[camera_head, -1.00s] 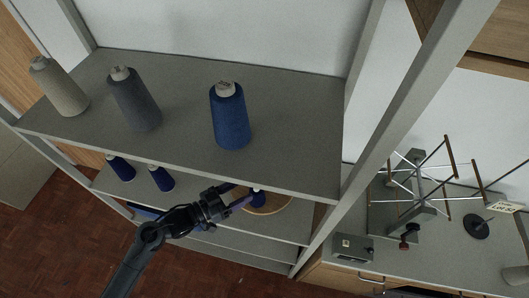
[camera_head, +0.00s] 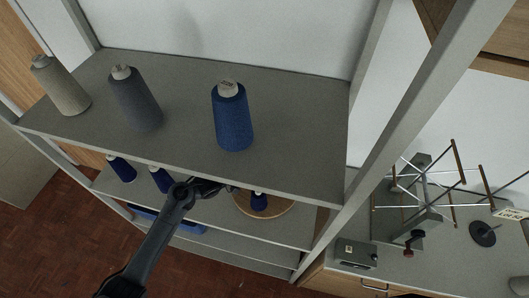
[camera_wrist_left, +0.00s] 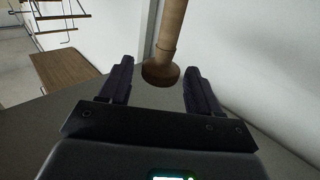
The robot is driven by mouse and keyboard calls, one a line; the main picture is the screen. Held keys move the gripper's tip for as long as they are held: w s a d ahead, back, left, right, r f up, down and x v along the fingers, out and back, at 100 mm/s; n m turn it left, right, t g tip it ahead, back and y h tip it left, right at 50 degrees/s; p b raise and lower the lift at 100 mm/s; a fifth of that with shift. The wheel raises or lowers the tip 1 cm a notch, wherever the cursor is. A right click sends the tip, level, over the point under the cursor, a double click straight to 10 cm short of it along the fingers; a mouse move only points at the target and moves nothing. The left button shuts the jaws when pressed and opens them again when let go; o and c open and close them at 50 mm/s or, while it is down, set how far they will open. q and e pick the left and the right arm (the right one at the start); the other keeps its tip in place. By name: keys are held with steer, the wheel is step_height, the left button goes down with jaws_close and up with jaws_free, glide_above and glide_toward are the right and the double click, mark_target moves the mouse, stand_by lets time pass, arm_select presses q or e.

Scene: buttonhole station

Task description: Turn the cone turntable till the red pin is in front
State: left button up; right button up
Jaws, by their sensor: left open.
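The turntable (camera_head: 283,208) is a round wooden disc on the shelf below the top one, partly hidden by the top shelf's edge. A small dark blue cone (camera_head: 259,202) stands on it. I cannot make out a red pin. My left gripper (camera_head: 218,188) is left of the disc, partly hidden under the top shelf's front edge. In the left wrist view the gripper (camera_wrist_left: 160,85) is open, and a tan post with a flared end (camera_wrist_left: 163,70) shows beyond and between its fingers; I cannot tell whether they touch. My right gripper is not in view.
The top shelf (camera_head: 290,125) holds a beige cone (camera_head: 62,88), a grey cone (camera_head: 136,100) and a large blue cone (camera_head: 232,118). Small blue cones (camera_head: 122,168) stand left of my arm. A frame post (camera_head: 400,110) rises at right, beside a bench with a yarn swift (camera_head: 425,192).

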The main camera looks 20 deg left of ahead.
arm_select(q)
steer(key=shift+w+d, duration=0.4)
steer(key=shift+w, duration=0.15)
jaws_close()
